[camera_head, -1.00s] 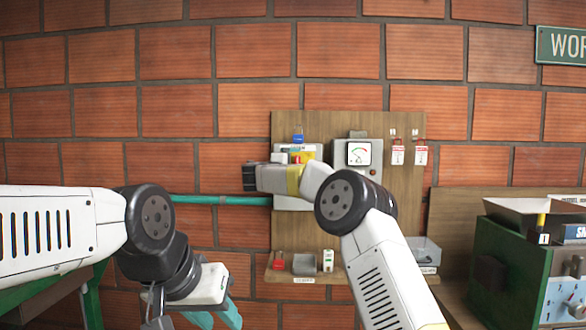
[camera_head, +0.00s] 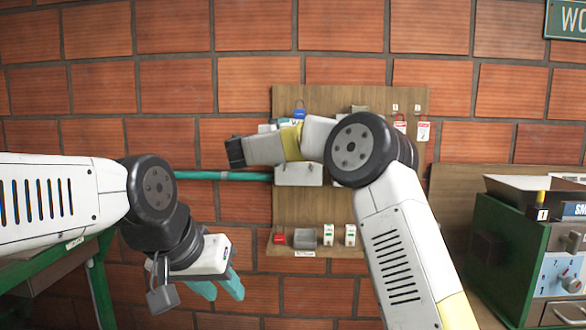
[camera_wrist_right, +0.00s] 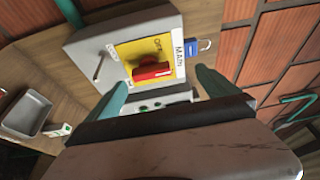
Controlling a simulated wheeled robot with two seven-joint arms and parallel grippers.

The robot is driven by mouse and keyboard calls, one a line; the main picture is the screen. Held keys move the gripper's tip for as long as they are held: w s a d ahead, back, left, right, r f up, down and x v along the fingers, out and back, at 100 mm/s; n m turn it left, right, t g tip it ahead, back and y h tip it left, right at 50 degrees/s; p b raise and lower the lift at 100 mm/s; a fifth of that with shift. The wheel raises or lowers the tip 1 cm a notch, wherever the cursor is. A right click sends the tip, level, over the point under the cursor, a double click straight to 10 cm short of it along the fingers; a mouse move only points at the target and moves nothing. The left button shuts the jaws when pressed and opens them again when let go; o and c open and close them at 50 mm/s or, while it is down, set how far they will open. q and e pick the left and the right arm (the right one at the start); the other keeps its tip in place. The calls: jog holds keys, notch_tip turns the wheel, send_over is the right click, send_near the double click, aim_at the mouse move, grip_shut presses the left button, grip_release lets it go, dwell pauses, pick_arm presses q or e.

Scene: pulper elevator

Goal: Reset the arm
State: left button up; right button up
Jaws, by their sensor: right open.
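A wooden board (camera_head: 345,97) on the brick wall carries the box and red tags (camera_head: 423,131). Small items, including a red padlock (camera_head: 278,238), stand on its bottom ledge. A teal pipe (camera_head: 222,176) runs left. A green cabinet (camera_head: 507,250) stands at the right.

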jog(key=s+d+r+n+t+y, duration=0.1)
jog(key=s+r+n+t+y, duration=0.2)
jog(key=s+r+n+y, duration=0.35)
jog(key=s+d+r+n+g+y, duration=0.25)
jog(key=s+n+y, duration=0.2)
jog(key=n, duration=0.35)
jog(key=s+d+f+n+g+h, duration=0.1)
jog(key=s+d+f+n+g, duration=0.1)
jog(key=s+d+f, duration=0.4)
jog(key=s+d+f+n+g+h, duration=0.1)
jog(key=s+d+f+n+g, duration=0.2)
jog(key=s+f, duration=1)
jog(key=s+d+f+n+g, duration=0.3)
jog(key=s+d+f+g, duration=0.3)
jog(key=s, duration=1.2)
jog(key=d+f, duration=0.3)
jog(key=d, duration=0.1)
jog(key=shift+d+f+h, duration=0.15)
jog(key=shift+f+h, duration=0.05)
jog(key=shift+h, duration=0.2)
jog(key=shift+g, duration=0.25)
jog(key=shift+a, duration=0.4)
